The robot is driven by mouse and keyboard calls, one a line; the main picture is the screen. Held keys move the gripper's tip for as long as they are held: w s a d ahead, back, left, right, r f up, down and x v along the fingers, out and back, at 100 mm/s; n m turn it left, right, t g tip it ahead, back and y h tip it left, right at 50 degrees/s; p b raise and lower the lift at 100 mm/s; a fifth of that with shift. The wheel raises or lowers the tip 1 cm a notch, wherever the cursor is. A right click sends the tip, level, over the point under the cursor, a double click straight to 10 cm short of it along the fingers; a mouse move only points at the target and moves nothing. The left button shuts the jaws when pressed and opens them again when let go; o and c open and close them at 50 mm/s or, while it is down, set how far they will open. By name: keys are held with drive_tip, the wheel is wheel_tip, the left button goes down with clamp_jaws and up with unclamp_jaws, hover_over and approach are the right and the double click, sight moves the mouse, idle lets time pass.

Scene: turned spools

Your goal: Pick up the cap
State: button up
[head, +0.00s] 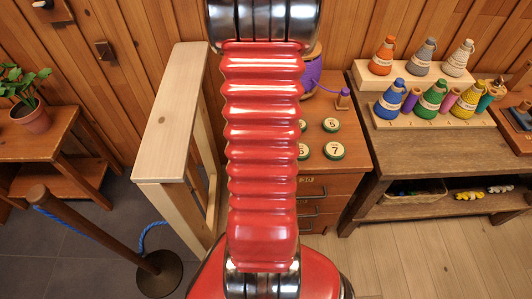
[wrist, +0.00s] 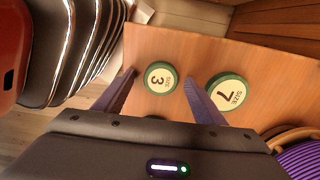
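Several round caps with green rims and cream tops lie on a wooden cabinet top. In the wrist view, the cap marked 3 (wrist: 160,77) lies between the spread fingertips of my open gripper (wrist: 161,76), with bare wood showing on both sides. The cap marked 7 (wrist: 228,92) is just right of the right finger. In the head view, the cap marked 7 (head: 333,151) and another cap (head: 331,125) show; two more are partly behind my red arm. My gripper is hidden there.
A pale wooden stand (head: 170,130) is to the left. A bench with colourful cone bottles (head: 390,100) is to the right.

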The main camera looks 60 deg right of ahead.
drive_tip(key=c, duration=1.1)
drive_tip(key=shift+r, duration=0.1)
wheel_tip(320, 180, up, 10)
drive_tip(key=shift+s, duration=0.1)
idle(0.7)
